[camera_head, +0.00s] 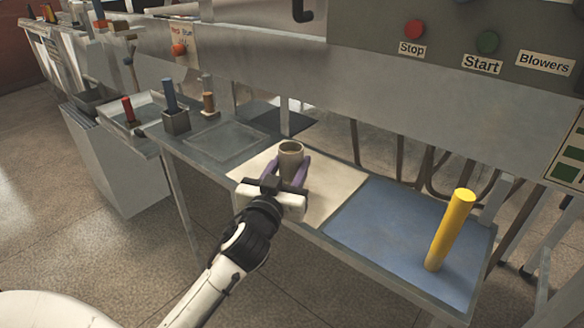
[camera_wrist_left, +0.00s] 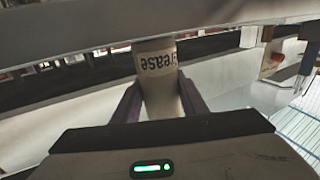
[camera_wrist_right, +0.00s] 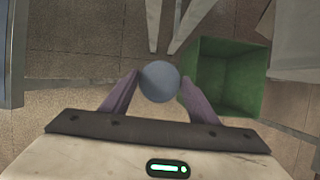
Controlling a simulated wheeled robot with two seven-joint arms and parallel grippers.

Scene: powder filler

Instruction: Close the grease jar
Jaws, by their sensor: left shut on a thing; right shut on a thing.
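The grease jar (camera_head: 291,149) is a grey-beige cylinder with an open, uncovered top, over the cream mat (camera_head: 335,186). My left gripper (camera_head: 288,172) is shut on the jar, one purple finger on each side. In the left wrist view the jar (camera_wrist_left: 157,72) shows an upside-down "Grease" label between the fingers. I cannot tell whether its base touches the mat. My right gripper (camera_wrist_right: 159,88) is shut on a round blue-grey piece (camera_wrist_right: 159,81), seen end-on, above the floor. It may be the jar's lid; the head view does not show it.
A yellow cylinder (camera_head: 450,229) stands on the blue mat (camera_head: 392,232) at right. A grey tray (camera_head: 225,141) and several coloured-handled tools are at left. The machine panel (camera_head: 450,50) overhangs the back. A green bin (camera_wrist_right: 226,77) is on the floor by the right gripper.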

